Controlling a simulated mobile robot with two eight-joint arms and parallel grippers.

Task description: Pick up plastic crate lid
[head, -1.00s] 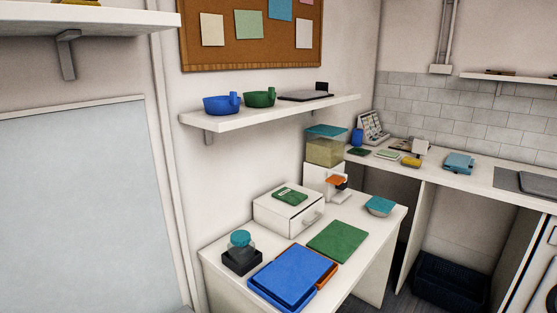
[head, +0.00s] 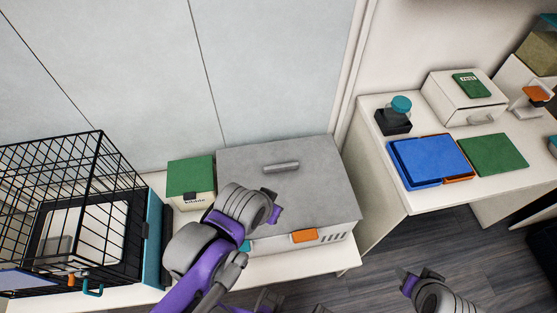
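The plastic crate lid (head: 325,188) is a flat grey cover with a bar handle (head: 281,167) on top. It sits on a pale crate (head: 265,247) with an orange latch (head: 304,236) on its front. My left gripper (head: 274,205) is over the lid's left front part, in front of the handle. Its fingers look apart with nothing between them. My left arm hides the crate's left front corner. My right gripper (head: 418,273) is low at the right, over the floor and clear of the crate. Its fingers look apart and empty.
A green-lidded box (head: 190,178) stands just left of the crate. A black wire cage (head: 75,205) is farther left. A white table (head: 400,188) at right holds a blue tray (head: 428,162), a green mat (head: 493,155) and a drawer box (head: 463,99). Dark floor (head: 400,245) lies between.

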